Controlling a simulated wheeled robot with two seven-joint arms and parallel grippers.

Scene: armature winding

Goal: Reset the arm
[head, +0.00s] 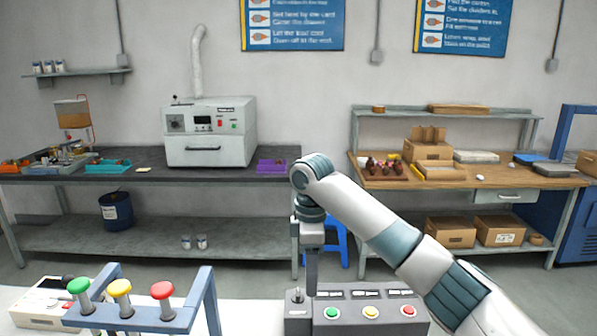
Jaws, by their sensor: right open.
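My right arm, white with grey-teal joints, comes in from the lower right and bends down at its wrist. My right gripper (311,268) points down over the back edge of a grey control box (342,297). Its dark fingers show nearly edge-on, with nothing seen between them; it is open. I cannot tell whether the fingertips touch the box. My left arm and gripper do not show.
The control box bears a small black lever (297,295) and green, yellow and red buttons. A blue frame (197,300) with coloured knobs stands at the left front, beside a pale device (40,303). Behind are a dark bench (235,178) and a wooden bench (500,181).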

